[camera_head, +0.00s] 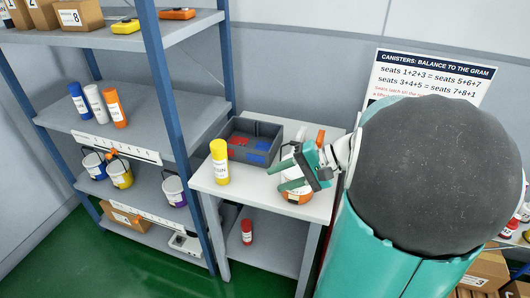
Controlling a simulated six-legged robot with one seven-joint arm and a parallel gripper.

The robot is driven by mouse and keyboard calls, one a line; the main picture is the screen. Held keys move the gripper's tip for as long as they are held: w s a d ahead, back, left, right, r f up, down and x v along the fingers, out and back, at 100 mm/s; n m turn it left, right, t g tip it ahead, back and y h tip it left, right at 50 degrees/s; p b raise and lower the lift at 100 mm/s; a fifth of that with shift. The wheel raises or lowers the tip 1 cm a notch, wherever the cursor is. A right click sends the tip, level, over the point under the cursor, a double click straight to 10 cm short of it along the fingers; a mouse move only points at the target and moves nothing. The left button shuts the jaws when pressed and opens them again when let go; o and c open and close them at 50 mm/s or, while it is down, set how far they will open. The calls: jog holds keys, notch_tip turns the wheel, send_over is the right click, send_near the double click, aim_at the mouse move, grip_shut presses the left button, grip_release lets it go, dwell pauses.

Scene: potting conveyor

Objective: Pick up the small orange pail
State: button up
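The small orange pail (297,197), white-walled with orange showing on it, stands on the white table, close to the table's front right part. My gripper (284,177) is over it in the head view, its two teal fingers spread apart and pointing left. The fingers and gripper body hide much of the pail's upper part and its handle. I cannot tell whether a finger touches the pail.
On the white table (212,188) stand a yellow canister (219,162) and a grey divided bin (226,131) with red and blue pieces. An orange object (320,138) shows behind my gripper. The left shelf (165,127) holds canisters, other pails and boxes.

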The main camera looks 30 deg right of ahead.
jog(key=d+m+t, duration=0.3)
jog(key=d+t, duration=0.2)
jog(key=d, duration=0.5)
jog(key=m+t+h, duration=0.2)
jog(key=m+t, duration=0.1)
jog(key=t, duration=0.1)
send_near(294, 142)
jog(key=x, duration=0.7)
jog(key=shift+w+d+f, duration=0.2)
jog(key=shift+w+f, duration=0.15)
jog(key=shift+w, duration=0.1)
grip_shut()
